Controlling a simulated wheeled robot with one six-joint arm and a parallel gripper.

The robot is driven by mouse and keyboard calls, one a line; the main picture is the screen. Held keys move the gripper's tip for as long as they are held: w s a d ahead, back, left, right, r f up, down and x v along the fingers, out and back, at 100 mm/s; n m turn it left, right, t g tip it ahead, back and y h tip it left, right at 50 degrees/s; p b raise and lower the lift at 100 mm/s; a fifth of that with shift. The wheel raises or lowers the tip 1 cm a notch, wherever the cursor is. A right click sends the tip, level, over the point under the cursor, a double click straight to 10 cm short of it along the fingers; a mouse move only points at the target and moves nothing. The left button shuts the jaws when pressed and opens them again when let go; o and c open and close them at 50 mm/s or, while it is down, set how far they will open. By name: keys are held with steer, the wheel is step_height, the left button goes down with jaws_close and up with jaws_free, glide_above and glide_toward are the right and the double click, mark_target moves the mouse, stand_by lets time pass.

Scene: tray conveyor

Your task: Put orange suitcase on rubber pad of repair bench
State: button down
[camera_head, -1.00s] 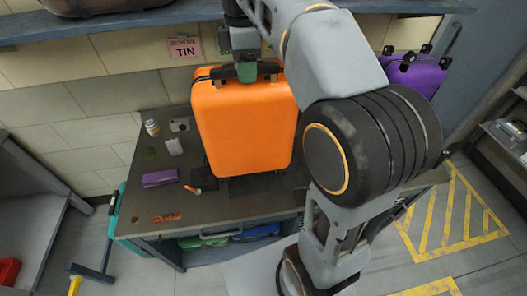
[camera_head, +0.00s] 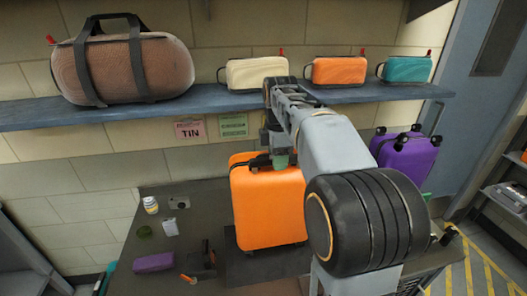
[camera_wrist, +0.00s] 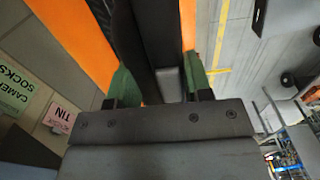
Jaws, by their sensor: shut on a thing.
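The orange suitcase (camera_head: 268,207) stands upright over the dark rubber pad (camera_head: 290,264) on the repair bench (camera_head: 190,232) in the head view. Its lower end is at the pad; I cannot tell whether it rests fully on it. My gripper (camera_head: 272,160) is at the suitcase's top and is shut on its black handle. In the wrist view, the green fingers of my gripper (camera_wrist: 157,85) lie on both sides of the dark handle, with the orange suitcase (camera_wrist: 75,30) behind them.
A shelf (camera_head: 215,105) above the bench holds a brown duffel bag (camera_head: 125,68) and several small pouches. A purple suitcase (camera_head: 407,157) stands to the right. A bottle (camera_head: 150,205), a purple case (camera_head: 153,262) and small tools lie on the bench's left part.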

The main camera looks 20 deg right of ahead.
steer(key=shift+w+d+f+p, duration=0.2)
steer(key=shift+d+f, duration=0.5)
steer(key=shift+f, duration=0.2)
steer(key=shift+w+d+f+p, duration=0.15)
steer(key=shift+w+d+f, duration=0.05)
steer(key=shift+d+f, duration=0.6)
steer(key=shift+w+d+f+p, duration=0.15)
steer(key=shift+d+f, duration=0.1)
steer(key=shift+f, duration=0.9)
steer(key=shift+d+f+p, duration=0.15)
steer(key=shift+d+f, duration=0.1)
steer(key=shift+f, duration=1)
steer(key=c, duration=0.5)
jaws_free()
steer(key=shift+f, duration=0.1)
steer(key=shift+c, duration=0.2)
